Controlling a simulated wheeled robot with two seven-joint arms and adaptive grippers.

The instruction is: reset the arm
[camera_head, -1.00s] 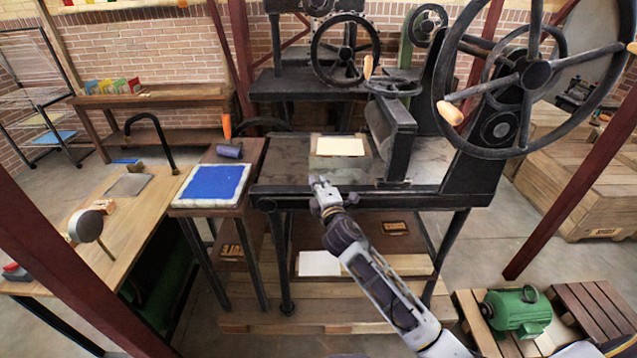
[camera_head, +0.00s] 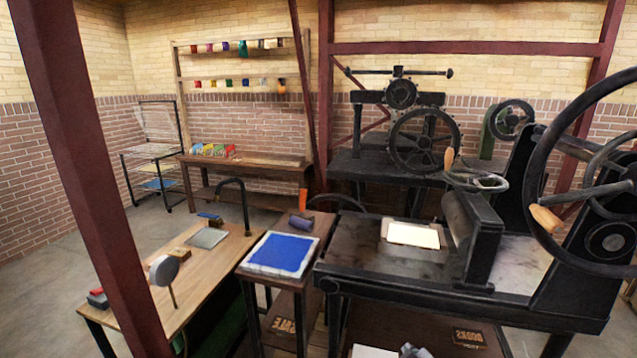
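Only a small grey piece of my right gripper (camera_head: 414,351) shows, at the bottom edge, in front of the press table. Its fingers cannot be made out clearly, so I cannot tell whether it is open or shut. The rest of that arm is out of the picture. My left gripper and arm are not in view.
A black press with a roller (camera_head: 472,232) and large handwheel stands at right, a white sheet (camera_head: 413,235) on its bed. A blue inked slab (camera_head: 282,253) is beside it. The wooden workbench (camera_head: 205,275) is at left, behind a red post (camera_head: 92,170).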

